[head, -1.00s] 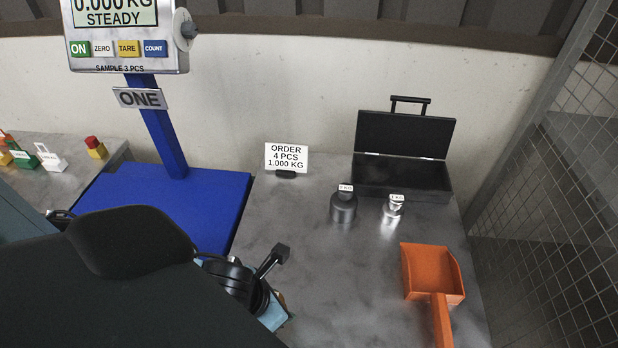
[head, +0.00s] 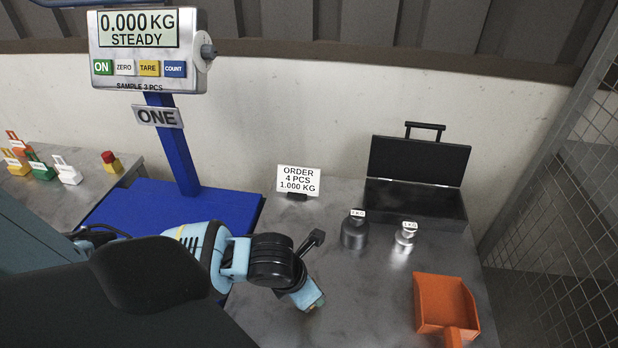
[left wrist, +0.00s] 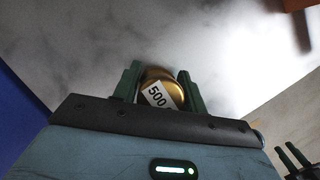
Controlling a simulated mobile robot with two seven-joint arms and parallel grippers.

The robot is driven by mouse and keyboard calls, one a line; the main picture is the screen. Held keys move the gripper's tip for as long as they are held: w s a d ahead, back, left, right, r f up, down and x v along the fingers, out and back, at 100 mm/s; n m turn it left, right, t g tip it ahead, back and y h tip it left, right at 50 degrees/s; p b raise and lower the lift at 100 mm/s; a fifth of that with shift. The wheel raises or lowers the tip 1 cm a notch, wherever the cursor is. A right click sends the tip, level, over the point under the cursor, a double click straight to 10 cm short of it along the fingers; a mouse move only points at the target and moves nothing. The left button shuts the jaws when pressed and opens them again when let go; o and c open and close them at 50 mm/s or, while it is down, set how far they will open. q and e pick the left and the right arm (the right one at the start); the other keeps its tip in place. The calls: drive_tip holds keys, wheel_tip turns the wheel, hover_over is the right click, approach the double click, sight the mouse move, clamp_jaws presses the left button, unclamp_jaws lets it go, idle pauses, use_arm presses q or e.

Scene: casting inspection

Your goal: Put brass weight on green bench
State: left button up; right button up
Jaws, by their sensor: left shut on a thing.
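The brass weight (left wrist: 160,89), labelled 500, sits between the two dark green fingers of my left gripper (left wrist: 160,88) in the left wrist view. The gripper is shut on it, above a grey surface. In the head view my left arm reaches in from the lower left, and its end is over the grey table; the fingers and the weight cannot be made out there. What looks like my right gripper (left wrist: 292,158) is at the lower right of the left wrist view, its fingers apart and empty. No green bench can be made out.
The grey table (head: 365,300) holds a dark weight (head: 354,232), a silver weight (head: 405,237), an open black case (head: 415,202), an orange scoop (head: 442,303) and an order sign (head: 298,181). A blue scale (head: 225,208) stands left. A mesh fence (head: 560,220) borders the right.

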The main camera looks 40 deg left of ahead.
use_arm(q)
wheel_tip(320, 180, down, 2)
drive_tip(key=shift+f, duration=0.1)
drive_tip(key=o, duration=1.3)
drive_tip(key=shift+s, duration=0.1)
drive_tip(key=shift+o, duration=0.2)
drive_tip(key=p+v, duration=0.2)
drive_tip(key=v, duration=1)
